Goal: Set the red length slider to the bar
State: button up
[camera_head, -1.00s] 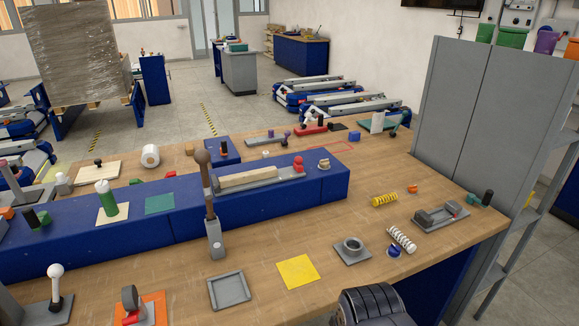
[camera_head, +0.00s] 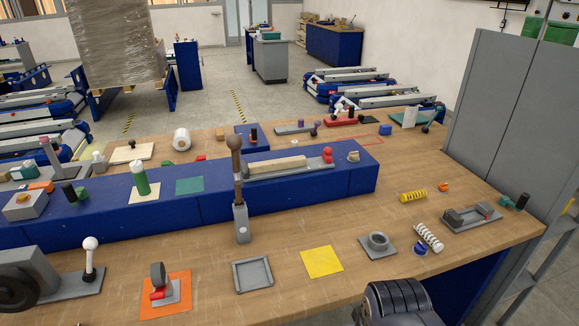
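The red slider (camera_head: 327,156) is at the right end of a grey rail (camera_head: 262,176) on top of the long blue block. A pale wooden bar (camera_head: 285,164) lies along this rail, left of the slider. A small gap seems to separate bar and slider, but it is too small to be sure. A tall lever with a brown knob stands in front of the rail's left end. My gripper's fingers are not in view; only a dark ribbed part, seemingly of my arm, shows at the bottom right, apart from the slider.
The blue block (camera_head: 215,210) runs along the table. The lever (camera_head: 240,215), a grey tray (camera_head: 253,276), a yellow sheet (camera_head: 322,262) and a grey ring mount (camera_head: 378,243) stand before it. Springs (camera_head: 428,237) lie to the right. A grey cabinet (camera_head: 510,120) borders the right end.

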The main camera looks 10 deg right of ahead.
aim_at(327, 154)
jog(key=i+l+u, duration=0.1)
jog(key=i+l, duration=0.15)
jog(key=i+l+u, duration=0.1)
jog(key=i+l, duration=0.15)
jog(key=l, duration=0.25)
jog(key=i+l+u, duration=0.1)
jog(key=l, duration=0.3)
jog(key=i, duration=0.1)
